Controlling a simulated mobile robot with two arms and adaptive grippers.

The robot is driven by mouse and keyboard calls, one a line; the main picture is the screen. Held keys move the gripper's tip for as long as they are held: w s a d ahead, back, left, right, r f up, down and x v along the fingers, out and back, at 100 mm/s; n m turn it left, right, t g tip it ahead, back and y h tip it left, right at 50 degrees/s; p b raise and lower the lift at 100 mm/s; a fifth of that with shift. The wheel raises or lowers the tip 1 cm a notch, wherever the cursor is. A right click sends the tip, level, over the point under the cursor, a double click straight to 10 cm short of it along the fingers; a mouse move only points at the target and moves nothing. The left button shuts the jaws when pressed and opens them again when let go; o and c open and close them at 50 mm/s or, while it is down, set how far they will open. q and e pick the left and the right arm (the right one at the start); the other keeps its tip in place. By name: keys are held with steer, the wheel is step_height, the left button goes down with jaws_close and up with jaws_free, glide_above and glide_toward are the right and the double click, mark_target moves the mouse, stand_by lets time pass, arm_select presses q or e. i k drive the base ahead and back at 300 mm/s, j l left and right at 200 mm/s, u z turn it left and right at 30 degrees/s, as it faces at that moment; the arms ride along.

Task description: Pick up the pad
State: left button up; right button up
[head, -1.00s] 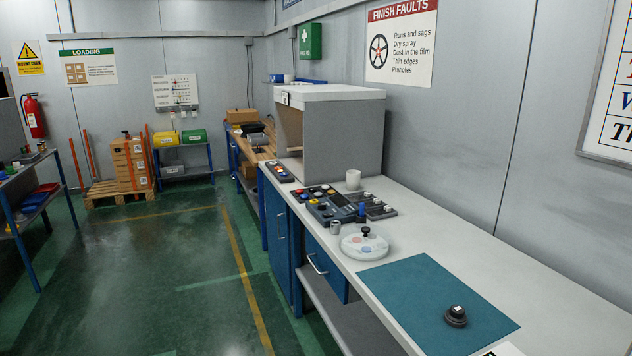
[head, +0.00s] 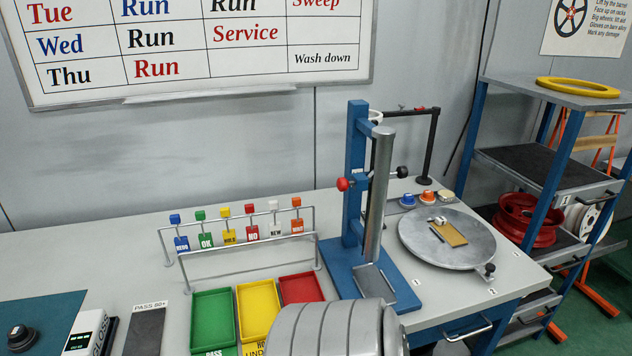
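No object in view is labelled as the pad. A small flat tan piece (head: 450,233) lies on the round grey turntable (head: 472,256) at the right of the bench, with a small pale item (head: 437,221) at its upper left edge. It may be the pad, but I cannot tell for sure. A dark flat plate (head: 145,332) under a "PASS 80+" label lies at the lower left. Neither of my grippers shows; a grey rounded part at the bottom middle looks like my own arm and hides some of the bench front.
A blue stand with a metal column (head: 356,170) rises left of the turntable. A tag rack (head: 240,247) stands behind green (head: 213,318), yellow (head: 258,308) and red (head: 301,289) trays. A white meter (head: 86,330) and teal mat (head: 40,312) lie left. A wheel shelf (head: 545,165) stands right.

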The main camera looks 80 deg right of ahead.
mark_target(428, 199)
steer(key=z, duration=3.3)
steer(key=u, duration=0.4)
steer(key=l+u, duration=0.4)
steer(key=k+l+u, duration=0.1)
steer(key=l+u, duration=0.35)
steer(key=k+l+u, duration=0.15)
steer(key=l+u, duration=0.25)
steer(key=k+l+u, duration=0.2)
steer(key=l+u, duration=0.25)
steer(key=j, duration=0.1)
